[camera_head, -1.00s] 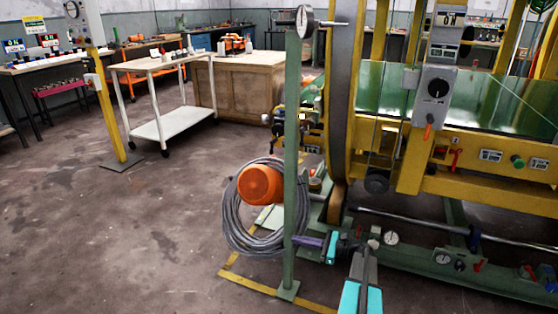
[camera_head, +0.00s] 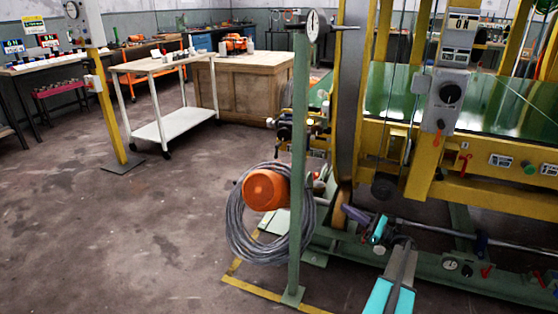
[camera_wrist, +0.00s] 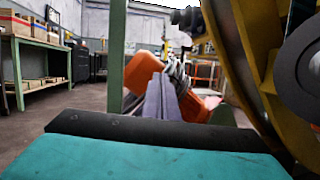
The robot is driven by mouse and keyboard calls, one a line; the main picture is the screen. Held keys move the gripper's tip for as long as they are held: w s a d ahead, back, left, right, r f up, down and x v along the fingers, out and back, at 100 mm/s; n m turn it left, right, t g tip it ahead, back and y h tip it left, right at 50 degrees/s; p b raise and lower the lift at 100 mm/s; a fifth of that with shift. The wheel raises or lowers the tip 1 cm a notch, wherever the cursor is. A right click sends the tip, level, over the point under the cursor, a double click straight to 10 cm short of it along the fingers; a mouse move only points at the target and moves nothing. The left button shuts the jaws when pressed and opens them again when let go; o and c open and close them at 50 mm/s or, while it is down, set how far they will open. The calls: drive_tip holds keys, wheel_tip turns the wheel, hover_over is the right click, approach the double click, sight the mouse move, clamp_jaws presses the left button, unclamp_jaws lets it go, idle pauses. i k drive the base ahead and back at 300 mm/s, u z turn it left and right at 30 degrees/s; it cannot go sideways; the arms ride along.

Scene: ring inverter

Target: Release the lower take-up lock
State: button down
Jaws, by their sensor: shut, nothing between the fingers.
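My gripper (camera_head: 347,209) is shut and empty, with its purple-grey fingers pointing left beside the foot of the big wheel. In the wrist view the closed fingers (camera_wrist: 165,98) point away toward the orange motor. On the green lower rail (camera_head: 425,258) of the machine, a red lever (camera_head: 487,271) sits right of a round dial (camera_head: 450,264). Another red lever (camera_head: 541,283) is at the right edge. I cannot tell which of them is the lower take-up lock. My gripper is left of both levers and apart from them. Neither lever shows in the wrist view.
A green post (camera_head: 299,170) with a dial stands left of my gripper, with a grey cable coil (camera_head: 245,240) and the orange motor (camera_head: 266,190) close by. A steel bar (camera_head: 470,239) runs above the rail. The floor at left is clear.

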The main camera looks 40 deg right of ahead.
sight(280, 144)
drive_tip(key=i, duration=0.85)
